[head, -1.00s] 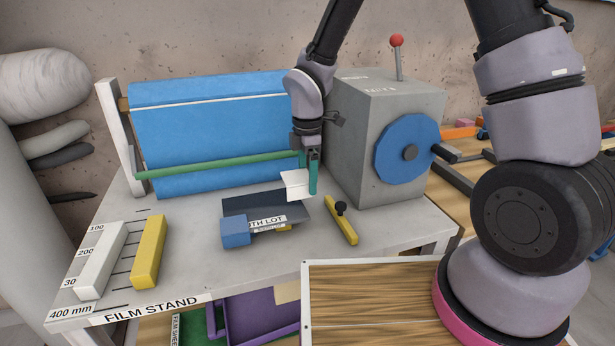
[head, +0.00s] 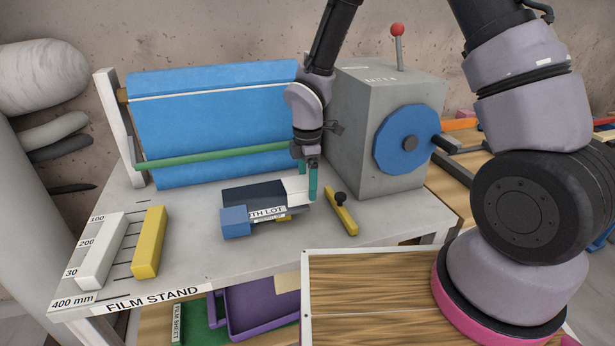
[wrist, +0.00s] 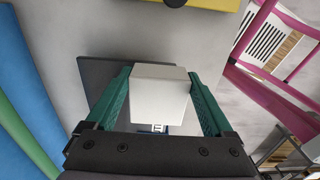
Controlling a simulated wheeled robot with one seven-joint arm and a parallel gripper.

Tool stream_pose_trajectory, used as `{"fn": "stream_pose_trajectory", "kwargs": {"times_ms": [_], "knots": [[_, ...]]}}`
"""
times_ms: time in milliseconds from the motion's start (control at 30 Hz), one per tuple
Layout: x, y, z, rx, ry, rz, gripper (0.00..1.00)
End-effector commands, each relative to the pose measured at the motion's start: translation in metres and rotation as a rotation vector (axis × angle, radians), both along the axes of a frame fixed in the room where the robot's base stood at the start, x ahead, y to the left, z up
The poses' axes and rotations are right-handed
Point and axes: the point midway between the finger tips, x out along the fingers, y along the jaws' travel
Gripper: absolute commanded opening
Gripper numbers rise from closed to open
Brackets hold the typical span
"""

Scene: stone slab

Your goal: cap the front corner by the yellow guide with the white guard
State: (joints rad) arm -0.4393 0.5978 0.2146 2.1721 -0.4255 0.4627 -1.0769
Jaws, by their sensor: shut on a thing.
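The white guard (head: 296,187) is between the green fingers of my gripper (head: 309,190), at the right end of the dark slab (head: 252,193). In the wrist view the guard (wrist: 160,98) fills the gap between both fingers, with the slab (wrist: 101,76) partly hidden behind it. I cannot tell whether the guard is seated on the slab's corner or only close to it. A blue guard (head: 234,221) sits at the slab's front left corner. A yellow guide bar (head: 342,214) with a black knob lies just right of the slab.
A grey machine with a blue disc (head: 405,145) stands right of my gripper. A blue roll (head: 210,130) and a green bar (head: 215,160) are behind. A yellow block (head: 149,242) and a white block (head: 97,255) lie at the left. The stand front is clear.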

Motion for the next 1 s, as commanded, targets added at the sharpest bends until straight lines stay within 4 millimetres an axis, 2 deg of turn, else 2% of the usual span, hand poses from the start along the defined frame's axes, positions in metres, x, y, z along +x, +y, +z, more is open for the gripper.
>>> {"fn": "stream_pose_trajectory", "kwargs": {"times_ms": [1000], "knots": [[0.0001,0.0,-0.0073,-0.001,0.0,0.0,0.33]]}}
